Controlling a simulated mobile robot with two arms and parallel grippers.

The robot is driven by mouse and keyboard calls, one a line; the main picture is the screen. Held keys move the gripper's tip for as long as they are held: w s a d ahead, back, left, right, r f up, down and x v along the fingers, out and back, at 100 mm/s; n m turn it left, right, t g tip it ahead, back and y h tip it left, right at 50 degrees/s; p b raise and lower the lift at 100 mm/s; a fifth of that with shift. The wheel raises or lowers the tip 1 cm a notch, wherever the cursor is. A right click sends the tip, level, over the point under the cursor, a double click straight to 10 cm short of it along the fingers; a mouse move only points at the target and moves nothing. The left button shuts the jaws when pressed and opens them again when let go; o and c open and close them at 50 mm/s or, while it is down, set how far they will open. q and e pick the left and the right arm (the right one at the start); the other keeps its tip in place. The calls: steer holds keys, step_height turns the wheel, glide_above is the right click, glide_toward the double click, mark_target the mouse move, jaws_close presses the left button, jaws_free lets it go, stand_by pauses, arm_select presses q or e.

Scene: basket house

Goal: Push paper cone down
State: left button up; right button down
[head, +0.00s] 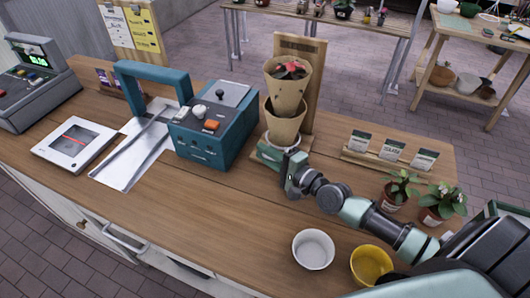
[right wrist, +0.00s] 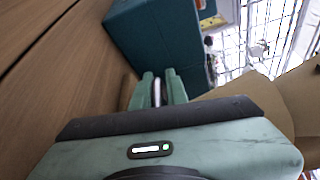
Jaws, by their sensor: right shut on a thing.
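A brown paper cone (head: 284,124) stands upright in a wooden stand (head: 313,70) on the counter. A second paper cone (head: 287,96) with a reddish plant (head: 290,71) sits in its top. A white ring (head: 297,143) shows around the lower cone's base. My right gripper (head: 270,154) is low in front of the ring. In the right wrist view its fingers (right wrist: 158,88) are shut on a thin pale piece, which looks like part of the ring; brown paper (right wrist: 285,97) is at the right. The cone's lower tip is hidden. My left gripper is out of view.
A teal machine (head: 211,125) stands close left of the stand. A white bowl (head: 313,250), a yellow bowl (head: 371,265) and potted plants (head: 396,192) are at the right, near my arm. Seed packets (head: 391,151) stand behind. The front middle counter is clear.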

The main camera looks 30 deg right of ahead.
steer(key=c, duration=1.5)
jaws_free()
steer(key=shift+s, duration=0.1)
steer(key=b+v, duration=0.1)
steer(key=v, duration=0.5)
steer(key=shift+s+d+b, duration=0.2)
steer(key=shift+s+b, duration=0.2)
steer(key=shift+s+d+r, duration=0.15)
steer(key=shift+s, duration=0.25)
